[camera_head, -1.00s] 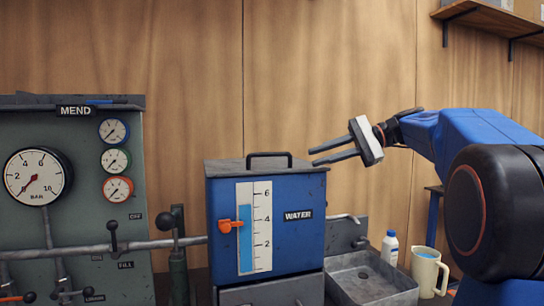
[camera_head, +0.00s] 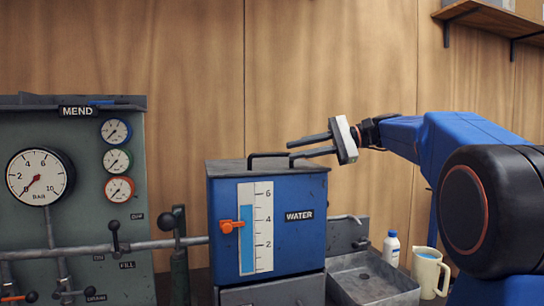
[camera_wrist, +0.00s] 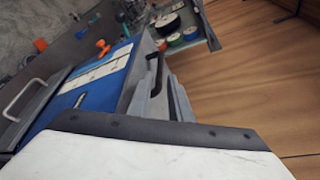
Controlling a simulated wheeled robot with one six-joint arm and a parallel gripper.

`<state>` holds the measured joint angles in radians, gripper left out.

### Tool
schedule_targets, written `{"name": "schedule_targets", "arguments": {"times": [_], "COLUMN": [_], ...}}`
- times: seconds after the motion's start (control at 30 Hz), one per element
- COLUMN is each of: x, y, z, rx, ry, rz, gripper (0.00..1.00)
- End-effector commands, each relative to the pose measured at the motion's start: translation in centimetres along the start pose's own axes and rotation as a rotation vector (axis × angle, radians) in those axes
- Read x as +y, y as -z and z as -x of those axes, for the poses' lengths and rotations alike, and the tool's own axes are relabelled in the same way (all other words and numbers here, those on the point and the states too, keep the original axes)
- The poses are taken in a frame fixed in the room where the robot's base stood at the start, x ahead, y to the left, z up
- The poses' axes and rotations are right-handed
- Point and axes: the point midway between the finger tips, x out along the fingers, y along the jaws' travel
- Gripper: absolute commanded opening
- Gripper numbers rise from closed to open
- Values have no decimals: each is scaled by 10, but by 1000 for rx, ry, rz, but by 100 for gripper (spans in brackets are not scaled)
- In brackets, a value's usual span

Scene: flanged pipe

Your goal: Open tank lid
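The blue water tank (camera_head: 300,240) stands in the middle of the head view, with a level gauge (camera_head: 255,225) on its front. Its flat dark grey lid (camera_head: 228,167) lies closed on top. The black bar handle (camera_head: 250,160) stands up on the lid. My gripper (camera_head: 291,151) comes in from the right above the lid. Its two fingers are apart, and their tips are close to the handle's right end. In the wrist view the fingers (camera_wrist: 172,98) point toward the dark handle (camera_wrist: 151,78). I cannot tell whether they touch it. Nothing is held.
A panel with gauges (camera_head: 38,178) and a pipe (camera_head: 160,244) stands left of the tank. A sink (camera_head: 372,282), a white bottle (camera_head: 391,247) and a cream jug (camera_head: 428,272) are to the right. A wooden wall (camera_head: 330,70) is behind.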

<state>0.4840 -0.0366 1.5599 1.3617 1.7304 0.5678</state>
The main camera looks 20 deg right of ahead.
Motion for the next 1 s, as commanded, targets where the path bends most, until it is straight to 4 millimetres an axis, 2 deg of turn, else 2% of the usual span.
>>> {"name": "schedule_targets", "arguments": {"times": [0.3, 0.5, 0.93, 0.97, 1.0], "x": [0, 0, 0, 0, 0], "y": [-1, 0, 0, 0, 0], "z": [-50, -70, -78, -77, -77], "rx": [-2, 0, 1, 1, 1], "ry": [-2, -1, 0, 0, 0], "rz": [1, 1, 0, 0, 0], "gripper": [19, 19, 19, 16, 7]}}
